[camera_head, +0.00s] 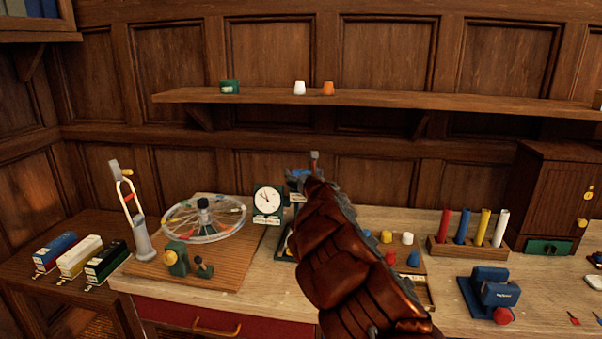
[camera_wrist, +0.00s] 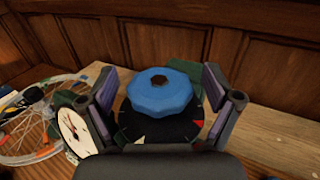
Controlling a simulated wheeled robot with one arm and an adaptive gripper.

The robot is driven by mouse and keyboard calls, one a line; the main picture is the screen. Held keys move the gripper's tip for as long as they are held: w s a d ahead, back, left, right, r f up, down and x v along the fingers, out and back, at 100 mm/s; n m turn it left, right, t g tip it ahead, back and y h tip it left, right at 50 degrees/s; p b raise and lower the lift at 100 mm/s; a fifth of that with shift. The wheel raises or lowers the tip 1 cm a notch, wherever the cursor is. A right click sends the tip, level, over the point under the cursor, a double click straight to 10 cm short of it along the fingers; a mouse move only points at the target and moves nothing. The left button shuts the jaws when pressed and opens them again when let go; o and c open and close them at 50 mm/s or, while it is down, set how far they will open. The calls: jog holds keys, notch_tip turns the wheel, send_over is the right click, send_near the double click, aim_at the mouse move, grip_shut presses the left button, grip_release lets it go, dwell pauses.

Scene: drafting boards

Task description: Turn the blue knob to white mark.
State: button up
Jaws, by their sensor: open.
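The blue knob (camera_wrist: 160,98) has a scalloped rim and a dark centre, and sits on a round black dial (camera_wrist: 147,131) in the wrist view. I cannot make out a pointer on the knob. My gripper (camera_wrist: 163,86) is open, with one finger left and one right of the knob; gaps show on both sides. In the head view my gripper (camera_head: 304,178) is right of the clock, and my arm hides most of the knob's place.
A white-faced clock (camera_head: 267,201) stands close left of the dial. A spoked wheel (camera_head: 204,218) lies farther left. Coloured pegs (camera_head: 386,237) and a rack of coloured tubes (camera_head: 467,247) stand to the right. A shelf (camera_head: 420,99) runs along the wall behind.

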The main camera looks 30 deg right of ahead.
jog(key=c, duration=1.1)
jog(key=shift+c, duration=0.2)
jog(key=shift+n+y+b, duration=0.4)
jog(key=shift+y+b, duration=0.05)
jog(key=shift+y, duration=0.15)
jog(key=y, duration=0.1)
jog(key=n+y+b, duration=0.1)
jog(key=shift+d+f+n+t+y, duration=0.15)
jog(key=shift+n+t+y, duration=0.15)
jog(key=shift+n+y+b, duration=0.45)
jog(key=shift+n+y, duration=0.75)
jog(key=shift+y, duration=0.7)
jog(key=shift+r+n+g+y, duration=0.2)
jog(key=shift+n+g+y, duration=0.4)
jog(key=shift+n+y, duration=0.75)
jog(key=shift+y+p, duration=0.4)
jog(key=shift+y, duration=0.35)
jog(key=shift+n+g+y+p, duration=0.7)
jog(key=shift+n+g+y, duration=0.25)
jog(key=shift+y, duration=0.25)
jog(key=o, duration=1.1)
